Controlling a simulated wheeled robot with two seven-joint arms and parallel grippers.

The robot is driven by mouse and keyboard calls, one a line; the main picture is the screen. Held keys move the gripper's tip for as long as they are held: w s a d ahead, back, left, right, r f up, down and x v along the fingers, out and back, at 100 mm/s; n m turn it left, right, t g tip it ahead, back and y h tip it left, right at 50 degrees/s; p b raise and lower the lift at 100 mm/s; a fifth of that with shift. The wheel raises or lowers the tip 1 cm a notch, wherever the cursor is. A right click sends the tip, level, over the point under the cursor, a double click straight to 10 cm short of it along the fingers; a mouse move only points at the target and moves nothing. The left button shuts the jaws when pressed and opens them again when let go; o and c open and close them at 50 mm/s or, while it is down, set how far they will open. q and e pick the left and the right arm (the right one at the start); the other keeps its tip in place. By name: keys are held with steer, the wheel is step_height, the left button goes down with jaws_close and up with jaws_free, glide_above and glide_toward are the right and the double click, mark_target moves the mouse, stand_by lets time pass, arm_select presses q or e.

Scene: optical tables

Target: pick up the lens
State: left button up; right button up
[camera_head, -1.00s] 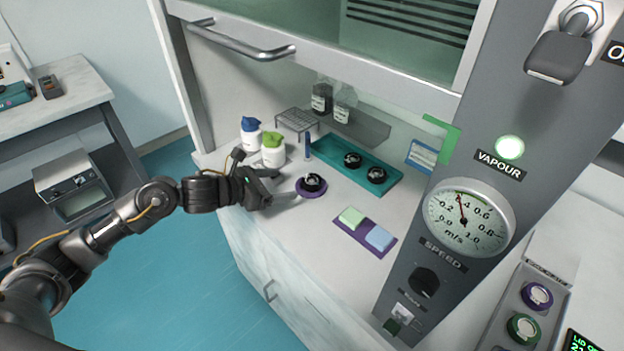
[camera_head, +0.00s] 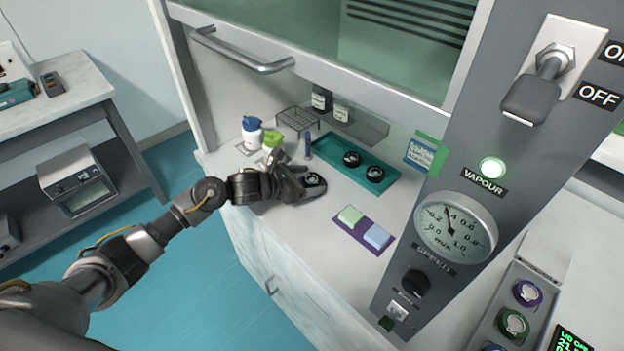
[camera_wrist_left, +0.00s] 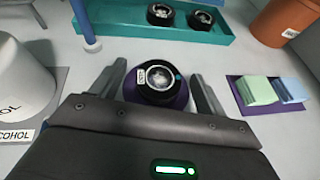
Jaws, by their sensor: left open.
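The lens (camera_wrist_left: 158,78) is a round glass in a black mount with a small white label, resting on a purple round base (camera_wrist_left: 160,98). In the head view the lens (camera_head: 313,181) shows just beyond my left gripper (camera_head: 306,186). In the left wrist view the fingers of my left gripper (camera_wrist_left: 158,88) are open, one on each side of the lens, with a gap on both sides. Two more black-mounted lenses, one at left (camera_head: 352,159) and one at right (camera_head: 375,173), sit in a teal tray (camera_head: 336,164). My right gripper is not in view.
A blue-capped bottle (camera_head: 252,133) and a green-capped bottle (camera_head: 273,145) stand left of the lens, with a blue post (camera_head: 308,146) behind it. Green and blue pads lie on a purple mat (camera_head: 346,232). The raised sash handle (camera_head: 243,52) hangs above.

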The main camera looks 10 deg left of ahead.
mark_target(308, 181)
arm_select(q)
steer(key=shift+c, duration=0.4)
steer(key=shift+c, duration=1.3)
steer(key=c, duration=0.8)
steer(key=shift+r, duration=0.1)
steer(key=shift+c, duration=0.2)
steer(key=shift+r, duration=0.25)
step_height(308, 181, up, 2)
steer(key=shift+r+b, duration=0.25)
steer(key=shift+b, duration=0.7)
steer(key=s+d+r, duration=0.3)
steer(key=s+r, duration=0.6)
steer(key=s, duration=0.4)
steer(key=shift+s+d+r, duration=0.25)
steer(key=shift+d+r, duration=0.05)
steer(key=shift+r, duration=0.1)
